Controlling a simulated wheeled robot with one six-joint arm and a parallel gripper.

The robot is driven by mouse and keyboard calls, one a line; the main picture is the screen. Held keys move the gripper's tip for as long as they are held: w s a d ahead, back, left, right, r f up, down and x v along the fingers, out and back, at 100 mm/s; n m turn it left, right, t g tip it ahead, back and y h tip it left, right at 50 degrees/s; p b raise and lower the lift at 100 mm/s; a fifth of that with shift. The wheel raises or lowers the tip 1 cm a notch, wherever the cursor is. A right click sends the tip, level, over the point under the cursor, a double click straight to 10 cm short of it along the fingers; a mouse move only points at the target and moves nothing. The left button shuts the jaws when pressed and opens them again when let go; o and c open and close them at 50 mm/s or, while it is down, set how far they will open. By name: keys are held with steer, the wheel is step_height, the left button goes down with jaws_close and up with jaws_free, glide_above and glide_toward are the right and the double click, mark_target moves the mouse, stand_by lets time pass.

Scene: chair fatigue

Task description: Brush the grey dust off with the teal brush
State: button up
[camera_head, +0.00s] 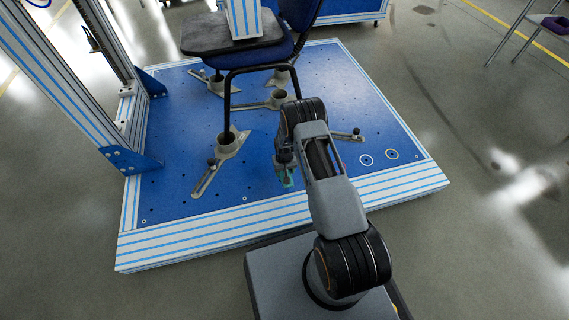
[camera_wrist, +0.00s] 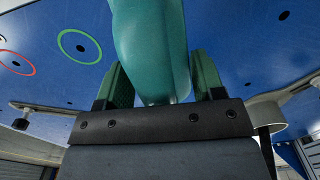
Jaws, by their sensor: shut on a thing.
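The teal brush (camera_wrist: 150,40) fills the upper middle of the wrist view. My gripper (camera_wrist: 160,75) is shut on it, with a green finger pad on either side. The brush's far end runs out of the top of the wrist view, so I cannot see its bristles. My arm hides most of my gripper there. I cannot make out any grey dust in either view.
A chair with a dark seat (camera_head: 212,34) stands in clamps on the plate. A clamp foot (camera_head: 222,160) lies left of my arm, another (camera_head: 345,135) to its right. A striped frame post (camera_head: 60,75) rises at left. Coloured rings (camera_wrist: 78,46) mark the plate.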

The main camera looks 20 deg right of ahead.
steer(key=shift+r+p, duration=1.05)
steer(key=shift+r, duration=0.85)
